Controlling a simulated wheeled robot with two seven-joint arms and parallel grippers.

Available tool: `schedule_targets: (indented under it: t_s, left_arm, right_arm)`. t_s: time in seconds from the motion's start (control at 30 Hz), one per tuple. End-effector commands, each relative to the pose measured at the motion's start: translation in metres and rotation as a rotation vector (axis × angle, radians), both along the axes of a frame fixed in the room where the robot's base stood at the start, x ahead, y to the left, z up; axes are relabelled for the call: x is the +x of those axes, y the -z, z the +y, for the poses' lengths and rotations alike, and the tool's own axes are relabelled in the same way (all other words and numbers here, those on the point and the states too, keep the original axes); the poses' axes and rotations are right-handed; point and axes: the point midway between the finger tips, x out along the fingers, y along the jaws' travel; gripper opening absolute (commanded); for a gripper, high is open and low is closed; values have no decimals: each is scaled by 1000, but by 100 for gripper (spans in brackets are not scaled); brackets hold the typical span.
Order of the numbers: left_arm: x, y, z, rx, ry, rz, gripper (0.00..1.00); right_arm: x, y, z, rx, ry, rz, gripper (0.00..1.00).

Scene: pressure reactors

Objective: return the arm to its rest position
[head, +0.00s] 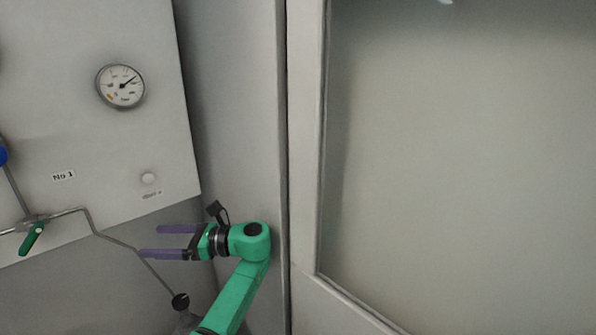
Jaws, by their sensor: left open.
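My left arm (238,295) is green and comes up from the bottom of the head view, bent at the wrist. My left gripper (150,241) points to the left, with two purple fingers held apart and nothing between them. It is below the white panel and in front of a thin metal pipe, part of which passes behind the fingers. My right gripper is not in view.
A green-handled valve (32,237) sits on the pipe (115,242). A framed glass pane (460,170) fills the right.

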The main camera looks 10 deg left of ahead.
Motion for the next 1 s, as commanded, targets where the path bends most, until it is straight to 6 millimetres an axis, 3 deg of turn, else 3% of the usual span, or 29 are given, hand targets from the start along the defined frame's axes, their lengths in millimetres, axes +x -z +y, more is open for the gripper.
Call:
schedule_targets:
  t_s: [0.07, 0.13, 0.2, 0.3, 0.4, 0.5, 0.67, 1.0]
  left_arm:
    - [-6, 26, 2, -58, 25, -64, 84]
    - [-16, 67, 4, -163, 59, -189, 84]
    - [-35, 124, 1, -329, 75, -381, 84]
    - [-63, 186, -15, -562, 33, -649, 84]
    - [-88, 222, -34, -739, -49, -837, 84]
    - [-111, 245, -56, -890, -156, -991, 84]
    - [-143, 262, -91, -1082, -348, -1172, 84]
    - [-194, 251, -153, -1336, -753, -1377, 84]
  right_arm:
    - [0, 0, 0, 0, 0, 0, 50]
    - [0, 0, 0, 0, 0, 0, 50]
    - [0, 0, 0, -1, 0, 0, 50]
    - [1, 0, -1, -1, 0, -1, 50]
    - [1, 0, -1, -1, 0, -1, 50]
    - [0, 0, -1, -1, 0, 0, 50]
    - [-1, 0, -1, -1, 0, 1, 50]
    - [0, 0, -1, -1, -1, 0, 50]
